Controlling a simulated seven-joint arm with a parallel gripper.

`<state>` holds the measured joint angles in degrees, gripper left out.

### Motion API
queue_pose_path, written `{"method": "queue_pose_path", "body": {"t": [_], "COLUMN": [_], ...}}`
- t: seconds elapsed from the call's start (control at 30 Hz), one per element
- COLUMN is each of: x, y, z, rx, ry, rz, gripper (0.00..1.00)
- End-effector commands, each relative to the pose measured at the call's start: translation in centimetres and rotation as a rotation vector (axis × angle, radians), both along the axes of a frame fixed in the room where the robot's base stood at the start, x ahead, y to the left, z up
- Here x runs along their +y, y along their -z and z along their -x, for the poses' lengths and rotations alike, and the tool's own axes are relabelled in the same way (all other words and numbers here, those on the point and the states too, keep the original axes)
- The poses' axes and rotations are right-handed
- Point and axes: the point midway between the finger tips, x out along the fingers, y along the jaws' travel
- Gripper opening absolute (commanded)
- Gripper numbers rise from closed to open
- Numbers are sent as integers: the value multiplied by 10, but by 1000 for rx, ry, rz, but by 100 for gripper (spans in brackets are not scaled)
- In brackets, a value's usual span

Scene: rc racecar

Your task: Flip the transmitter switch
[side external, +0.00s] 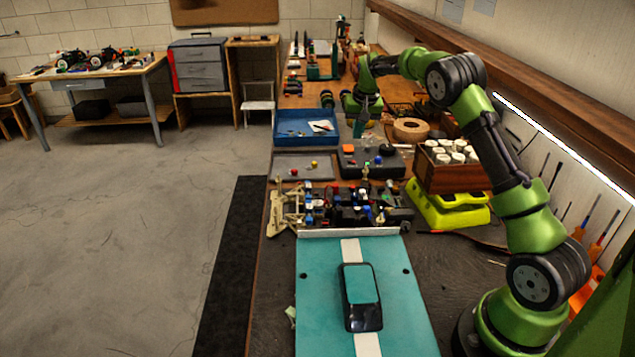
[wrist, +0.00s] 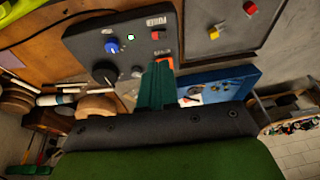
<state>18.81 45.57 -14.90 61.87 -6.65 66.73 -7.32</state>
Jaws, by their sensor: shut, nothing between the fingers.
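The transmitter appears to be the dark grey control box (side external: 358,168) on the bench, also in the wrist view (wrist: 85,45). An orange part (wrist: 166,61) is partly hidden by my fingertips. My gripper (side external: 359,128) is shut and empty, its green fingers (wrist: 158,70) over the box's edge near the orange part. I cannot tell whether they touch the box.
A blue tray (side external: 278,127) lies beyond the box. A grey tray (side external: 284,173) with small red and yellow pieces lies left. A tape roll (side external: 411,129) and a wooden crate (side external: 433,180) of white cylinders stand right. The car chassis (side external: 345,205) sits in front.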

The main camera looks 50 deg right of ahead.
Motion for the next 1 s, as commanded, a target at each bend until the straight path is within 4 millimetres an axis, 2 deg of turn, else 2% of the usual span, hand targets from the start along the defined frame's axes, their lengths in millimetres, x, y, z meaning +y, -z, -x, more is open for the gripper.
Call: {"method": "queue_pose_path", "body": {"t": [0.03,0.2,0.4,0.57,1.0], "x": [-2,-7,-2,-1,2], "y": [13,46,71,80,85], "z": [-3,-11,-15,-16,-19], "rx": [3,2,0,-1,34], "ry": [1,1,0,0,-4], "rz": [-2,-1,0,0,34], "gripper": [0,0,0,0,0]}}
